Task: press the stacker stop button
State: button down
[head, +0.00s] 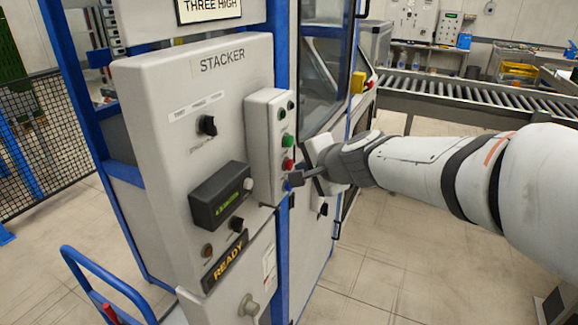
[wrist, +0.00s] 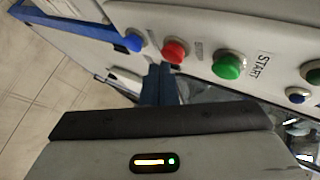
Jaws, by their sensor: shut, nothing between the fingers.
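The red button (head: 288,163) sits on a narrow grey button box (head: 262,140) on the side of the STACKER cabinet (head: 150,110). In the wrist view the fingertips (wrist: 158,70) lie just below the red button; contact cannot be told.
A dark display box (head: 220,195), a black knob (head: 208,125) and a READY sign (head: 225,262) are on the cabinet. A blue handrail (head: 105,275) stands at lower left. A roller conveyor (head: 460,92) runs behind my arm.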

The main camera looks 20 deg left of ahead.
jog(key=shift+s+d, duration=0.1)
jog(key=shift+d, duration=0.25)
jog(key=shift+s+d+b, duration=0.2)
jog(key=shift+d+b, duration=0.95)
jog(key=shift+d, duration=1.35)
jog(key=s+d+f+n+g+h, duration=0.1)
jog(key=s+d+f+n+h, duration=0.1)
jog(key=s+d, duration=0.4)
jog(key=s+d+f+n+g+h, duration=0.1)
jog(key=s+d+f+h, duration=0.3)
jog(key=d, duration=0.9)
jog(key=s+d+f+n+g+h, duration=0.2)
jog(key=s+d+f+n+h, duration=0.1)
jog(key=s+d+f, duration=0.4)
jog(key=shift+s+d, duration=1)
jog(key=shift+d, duration=0.15)
